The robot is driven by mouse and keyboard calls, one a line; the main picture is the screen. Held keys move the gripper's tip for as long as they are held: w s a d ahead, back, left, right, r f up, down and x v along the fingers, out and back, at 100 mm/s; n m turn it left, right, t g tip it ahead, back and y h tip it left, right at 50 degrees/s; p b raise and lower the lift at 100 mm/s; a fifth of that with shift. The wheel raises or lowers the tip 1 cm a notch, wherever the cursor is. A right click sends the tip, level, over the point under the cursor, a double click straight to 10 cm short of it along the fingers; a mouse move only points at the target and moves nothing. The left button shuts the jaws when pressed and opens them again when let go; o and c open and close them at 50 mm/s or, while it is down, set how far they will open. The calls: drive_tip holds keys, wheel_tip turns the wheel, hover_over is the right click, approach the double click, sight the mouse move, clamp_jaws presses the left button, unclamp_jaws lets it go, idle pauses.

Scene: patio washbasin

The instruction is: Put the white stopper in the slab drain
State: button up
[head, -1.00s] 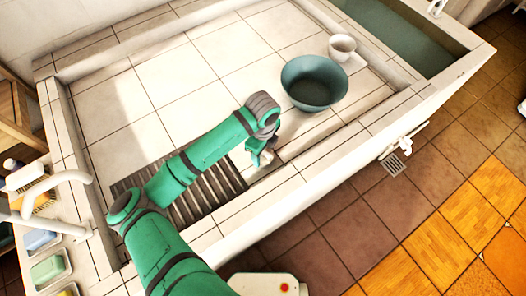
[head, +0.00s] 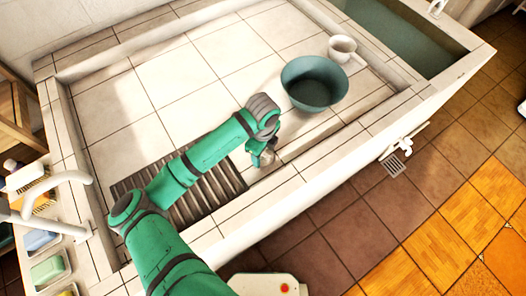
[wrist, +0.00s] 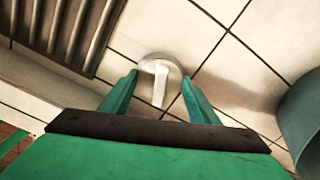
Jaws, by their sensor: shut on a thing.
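The white stopper (wrist: 159,88) is between the two green fingers of my gripper (wrist: 160,76) in the wrist view. Its narrow upright part points towards the camera, and a round pale-grey shape surrounds its far end, low over the slab (wrist: 120,28). I cannot tell how much of that round shape is stopper and how much is drain. In the head view my gripper (head: 262,157) is shut and low, by the front kerb, right of the slatted grate. The slab drain is not clearly visible; the stopper and gripper may cover it.
A teal basin (head: 314,84) stands right of my gripper, with a white mug (head: 342,47) behind it. A dark slatted grate (head: 222,182) lies to the left. The tiled kerb (head: 330,150) runs along the front. The slab's back is clear.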

drive_tip(key=shift+f, duration=0.55)
drive_tip(key=o, duration=0.9)
drive_tip(key=shift+c, duration=0.2)
drive_tip(key=shift+r, duration=5.5)
drive_tip(key=shift+s, duration=0.1)
